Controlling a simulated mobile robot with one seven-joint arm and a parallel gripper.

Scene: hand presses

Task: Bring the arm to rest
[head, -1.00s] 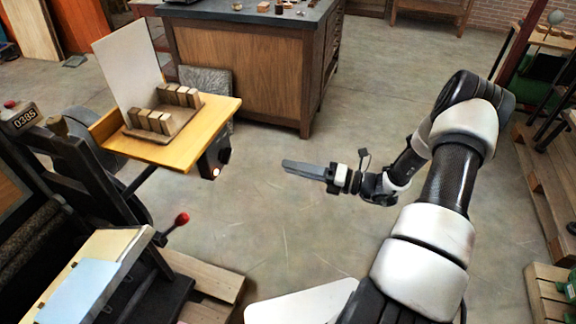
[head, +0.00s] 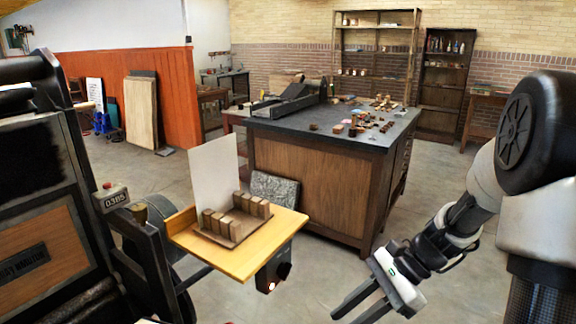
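My arm (head: 525,160) comes in from the right side of the head view and bends down toward the lower middle. My gripper (head: 350,312) is at the bottom, in front of the dark-topped cabinet and right of the yellow shelf. Its two dark fingers are apart with a gap between them, and nothing shows between them. The fingertips are near the bottom edge of the picture. The gripper touches nothing that I can see.
A press (head: 50,190) with a counter marked 0385 stands at left. Its yellow shelf (head: 245,262) bears wooden blocks (head: 236,203) and a white sheet (head: 212,175). A large cabinet (head: 320,185) with small items on top stands behind. Floor between cabinet and arm is clear.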

